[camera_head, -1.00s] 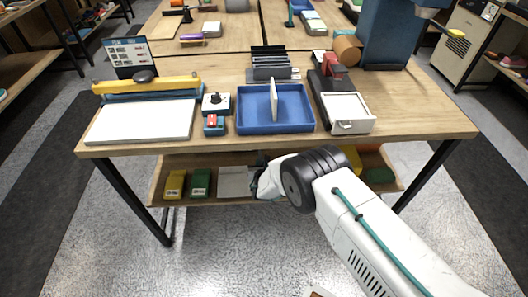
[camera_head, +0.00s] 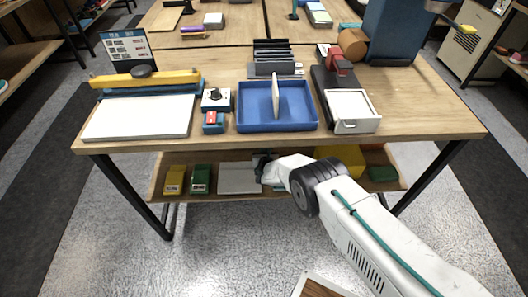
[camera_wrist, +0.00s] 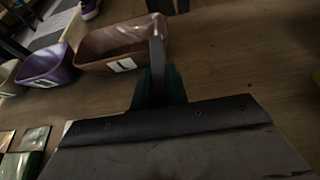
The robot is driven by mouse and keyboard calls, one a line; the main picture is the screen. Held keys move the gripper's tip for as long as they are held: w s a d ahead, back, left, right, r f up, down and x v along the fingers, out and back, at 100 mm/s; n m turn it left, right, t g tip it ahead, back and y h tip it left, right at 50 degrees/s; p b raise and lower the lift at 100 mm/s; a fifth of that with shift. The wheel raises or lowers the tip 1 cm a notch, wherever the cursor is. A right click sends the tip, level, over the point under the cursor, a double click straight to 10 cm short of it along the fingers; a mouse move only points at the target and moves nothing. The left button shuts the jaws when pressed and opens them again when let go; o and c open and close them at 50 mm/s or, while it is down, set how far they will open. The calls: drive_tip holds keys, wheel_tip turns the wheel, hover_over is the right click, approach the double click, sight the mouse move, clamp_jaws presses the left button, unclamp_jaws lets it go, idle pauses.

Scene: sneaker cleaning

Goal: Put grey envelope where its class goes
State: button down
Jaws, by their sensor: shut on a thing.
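My gripper (camera_wrist: 158,92) shows in the wrist view as dark green fingers closed on a thin grey thing (camera_wrist: 157,50), seen edge-on. It looks like the grey envelope, but its face is hidden. In the head view my gripper (camera_head: 262,165) is low, at the front of the lower shelf under the table, beside a pale flat panel (camera_head: 238,181).
On the lower shelf are a yellow packet (camera_head: 174,180), a green packet (camera_head: 200,179) and a larger yellow thing (camera_head: 341,155). The tabletop above holds a blue tray (camera_head: 243,124), a dark slotted rack (camera_head: 272,69) and a white-topped box (camera_head: 352,105).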

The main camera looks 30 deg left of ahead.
drive_tip(key=shift+f, duration=0.2)
drive_tip(key=c, duration=1.4)
unclamp_jaws()
drive_tip(key=shift+r, duration=0.1)
drive_tip(key=shift+s+r, duration=0.1)
drive_tip(key=shift+r, duration=0.05)
drive_tip(key=v, duration=1.1)
drive_tip(key=shift+s+d+r, duration=0.2)
drive_tip(key=shift+s+d, duration=0.05)
